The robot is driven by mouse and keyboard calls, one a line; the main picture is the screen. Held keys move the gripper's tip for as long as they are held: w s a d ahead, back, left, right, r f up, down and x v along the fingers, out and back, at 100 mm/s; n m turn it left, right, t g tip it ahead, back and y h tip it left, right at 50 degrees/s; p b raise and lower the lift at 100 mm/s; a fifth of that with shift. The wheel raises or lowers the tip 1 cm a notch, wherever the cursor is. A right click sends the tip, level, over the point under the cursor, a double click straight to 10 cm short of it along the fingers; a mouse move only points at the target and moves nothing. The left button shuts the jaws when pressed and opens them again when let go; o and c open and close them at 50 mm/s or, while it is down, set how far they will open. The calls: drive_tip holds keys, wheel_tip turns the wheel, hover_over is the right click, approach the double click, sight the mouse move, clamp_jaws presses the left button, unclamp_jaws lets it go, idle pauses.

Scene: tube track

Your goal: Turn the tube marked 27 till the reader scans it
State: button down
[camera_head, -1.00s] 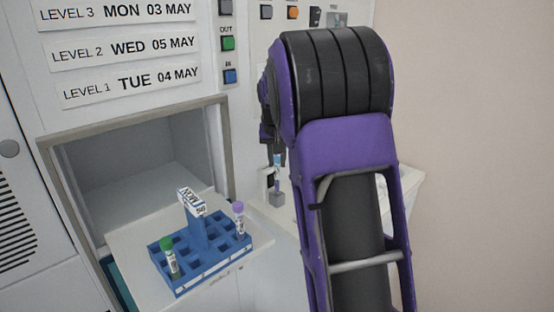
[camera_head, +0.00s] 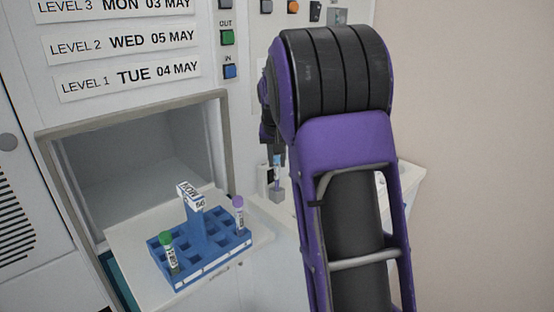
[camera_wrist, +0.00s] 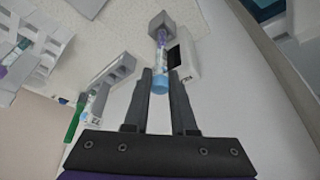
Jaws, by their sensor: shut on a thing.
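My gripper (camera_wrist: 161,80) is shut on the light blue cap of a tube (camera_wrist: 161,50). The tube's lower end meets a small grey block (camera_wrist: 162,20). A white reader with a dark window (camera_wrist: 178,58) stands close beside the tube. In the head view my gripper (camera_head: 275,150) is mostly behind my own arm, with the blue-capped tube (camera_head: 278,161) below it above the grey block (camera_head: 277,193). I cannot read a number on the held tube.
A blue rack (camera_head: 212,267) on a pulled-out shelf holds a green-capped tube (camera_head: 169,255), a purple-capped tube (camera_head: 238,213) and an upright dated tag (camera_head: 189,195). Behind it is an open white compartment (camera_head: 140,165). A panel with buttons (camera_head: 228,38) rises above the gripper.

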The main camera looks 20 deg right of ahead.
drive_tip(key=shift+r+p, duration=0.95)
drive_tip(key=shift+r, duration=0.15)
drive_tip(key=shift+f, duration=0.6)
idle(0.7)
drive_tip(key=shift+f+b, duration=0.35)
drive_tip(key=shift+f, duration=0.05)
drive_tip(key=shift+f, duration=0.2)
idle(0.3)
drive_tip(key=shift+r+p, duration=0.85)
drive_tip(key=shift+r, duration=0.35)
